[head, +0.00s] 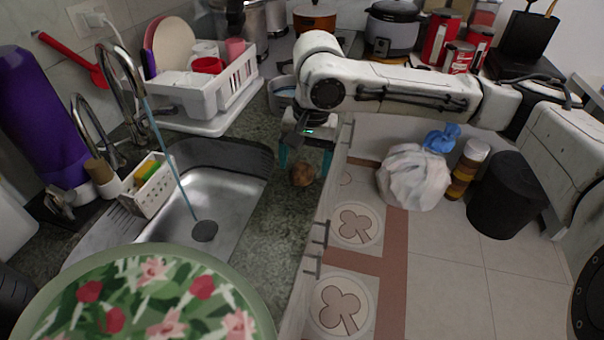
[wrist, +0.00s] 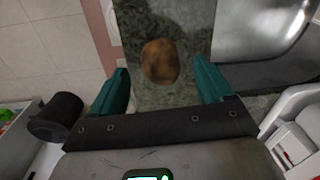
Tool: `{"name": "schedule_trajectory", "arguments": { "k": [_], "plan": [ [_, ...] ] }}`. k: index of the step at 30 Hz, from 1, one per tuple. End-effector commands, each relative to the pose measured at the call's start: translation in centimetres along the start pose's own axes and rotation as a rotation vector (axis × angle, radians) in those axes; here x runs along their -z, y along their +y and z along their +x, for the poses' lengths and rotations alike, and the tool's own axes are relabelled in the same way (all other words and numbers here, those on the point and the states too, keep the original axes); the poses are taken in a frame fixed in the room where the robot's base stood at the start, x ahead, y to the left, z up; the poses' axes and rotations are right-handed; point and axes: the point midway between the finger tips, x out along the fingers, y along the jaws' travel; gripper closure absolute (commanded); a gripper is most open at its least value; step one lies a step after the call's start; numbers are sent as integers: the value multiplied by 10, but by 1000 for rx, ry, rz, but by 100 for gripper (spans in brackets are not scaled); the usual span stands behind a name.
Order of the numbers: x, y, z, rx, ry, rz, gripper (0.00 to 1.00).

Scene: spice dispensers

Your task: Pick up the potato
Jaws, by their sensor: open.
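The potato (head: 302,174) is brown and roundish. It lies on the dark speckled counter, to the right of the sink and near the counter's edge. In the wrist view the potato (wrist: 160,61) sits between and just beyond the two green fingertips. My gripper (head: 305,160) is open above the potato and points down, with a finger on either side in the picture. In the wrist view the gripper (wrist: 164,85) is empty, with a gap between each finger and the potato.
The metal sink (head: 220,205) lies left of the potato, with water running into it. A white dish rack (head: 215,95) stands behind. A flowered round tray (head: 150,300) fills the front left. The counter's right edge drops to a tiled floor with a white bag (head: 412,178).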

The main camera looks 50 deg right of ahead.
Motion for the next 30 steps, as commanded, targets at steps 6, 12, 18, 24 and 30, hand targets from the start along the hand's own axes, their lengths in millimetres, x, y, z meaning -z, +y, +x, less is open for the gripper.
{"name": "schedule_trajectory", "arguments": {
  "k": [6,12,18,24,30],
  "plan": [
    [-1,0,24,-1,1,0,21],
    [-1,-1,26,1,1,0,21],
    [-1,-1,26,0,1,0,33],
    [-1,-1,26,0,1,0,52],
    [-1,-1,26,0,1,0,71]
  ]
}}
